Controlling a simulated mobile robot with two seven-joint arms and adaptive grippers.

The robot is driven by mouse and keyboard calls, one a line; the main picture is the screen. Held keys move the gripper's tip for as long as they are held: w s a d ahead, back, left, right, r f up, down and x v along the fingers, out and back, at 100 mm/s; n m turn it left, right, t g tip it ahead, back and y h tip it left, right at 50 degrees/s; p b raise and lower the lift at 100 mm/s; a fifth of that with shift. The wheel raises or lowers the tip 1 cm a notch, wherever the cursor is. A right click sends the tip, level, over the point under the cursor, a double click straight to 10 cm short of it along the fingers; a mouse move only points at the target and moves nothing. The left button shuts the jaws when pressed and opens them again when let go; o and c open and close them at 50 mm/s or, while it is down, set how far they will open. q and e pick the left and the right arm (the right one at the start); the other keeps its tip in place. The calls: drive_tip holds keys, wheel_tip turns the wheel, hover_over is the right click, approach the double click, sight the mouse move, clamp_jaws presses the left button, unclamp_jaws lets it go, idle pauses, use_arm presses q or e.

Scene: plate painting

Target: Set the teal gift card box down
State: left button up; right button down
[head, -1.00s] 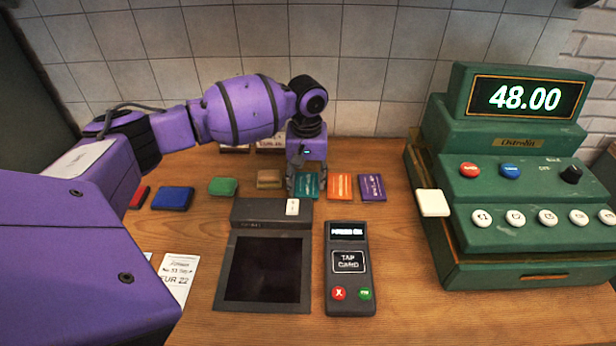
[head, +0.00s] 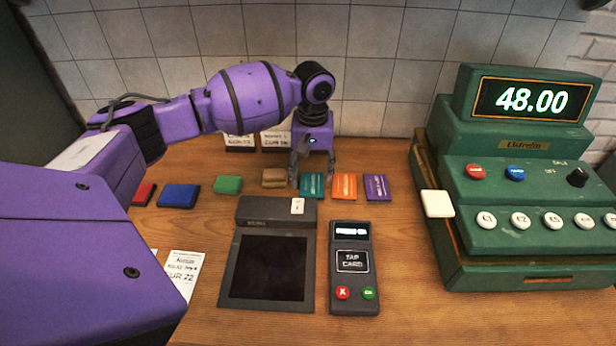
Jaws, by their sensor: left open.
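The teal gift card box (head: 312,186) lies flat on the wooden counter, between a tan block and the orange card box. My left gripper (head: 312,182) is open just above and behind it, fingers pointing down and spread to either side of the teal box. The fingertips are small here, and I cannot tell whether one still touches the box. My right gripper is not in view.
An orange card box (head: 345,187) and a purple one (head: 377,188) lie close to the right. A tan block (head: 274,178), a green block (head: 228,184) and a blue block (head: 178,196) lie to the left. A dark scanner (head: 268,268), card terminal (head: 352,270) and green cash register (head: 510,200) stand in front and right.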

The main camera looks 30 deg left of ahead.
sight(312, 184)
use_arm(q)
wheel_tip(312, 184, up, 9)
idle(0.6)
drive_tip(key=shift+r, duration=0.15)
idle(0.4)
